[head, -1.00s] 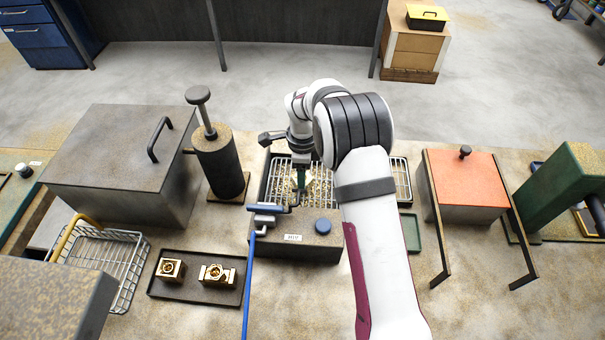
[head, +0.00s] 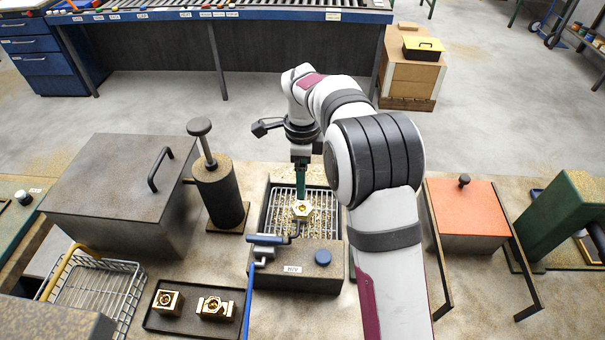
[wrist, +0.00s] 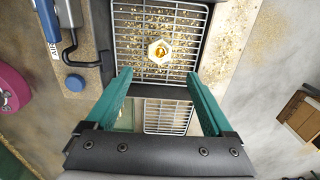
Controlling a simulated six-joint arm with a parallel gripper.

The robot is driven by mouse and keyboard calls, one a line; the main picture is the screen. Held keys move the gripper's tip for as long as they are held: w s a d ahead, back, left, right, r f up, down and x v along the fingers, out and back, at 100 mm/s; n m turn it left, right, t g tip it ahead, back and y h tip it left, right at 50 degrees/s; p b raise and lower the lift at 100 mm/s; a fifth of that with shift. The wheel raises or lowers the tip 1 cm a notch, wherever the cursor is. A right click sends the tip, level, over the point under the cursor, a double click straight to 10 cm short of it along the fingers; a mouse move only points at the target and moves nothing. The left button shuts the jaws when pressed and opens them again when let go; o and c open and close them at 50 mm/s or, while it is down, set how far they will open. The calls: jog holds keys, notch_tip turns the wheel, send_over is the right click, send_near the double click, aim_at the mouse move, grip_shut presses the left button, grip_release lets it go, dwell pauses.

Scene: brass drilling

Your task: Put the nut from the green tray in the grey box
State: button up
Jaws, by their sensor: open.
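A brass hex nut (head: 302,209) lies on a wire grate strewn with brass chips, inside a dark, open box (head: 265,205) with a label on its front. The nut also shows in the wrist view (wrist: 159,51), just beyond my fingertips. My gripper (head: 301,188) is above the grate near the nut. Its teal fingers (wrist: 157,74) are spread apart with nothing between them. A large grey box (head: 105,185) with a closed lid and handle stands at the left. The green tray cannot be made out in the head view, where my arm covers its spot.
A blue lever (head: 265,240) and a blue knob (head: 323,257) sit at the box's front. A dark tray (head: 180,328) holds two brass parts. A black cylinder (head: 220,195) stands left of my gripper. An orange-lidded box (head: 465,205) stands at the right, a wire basket (head: 105,285) front left.

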jog(key=s+d+r+n+y, duration=0.1)
jog(key=s+d+r+n, duration=0.3)
jog(key=s, duration=0.5)
jog(key=s+d+r+n, duration=0.35)
jog(key=s+r, duration=0.25)
jog(key=s, duration=0.2)
jog(key=s+d+f+n, duration=0.1)
jog(key=s+n, duration=0.1)
jog(key=s, duration=0.6)
jog(key=s+d+f+n, duration=0.2)
jog(key=s+n, duration=0.1)
jog(key=s, duration=0.5)
jog(key=shift+s+y, duration=0.35)
jog(key=shift+y, duration=0.05)
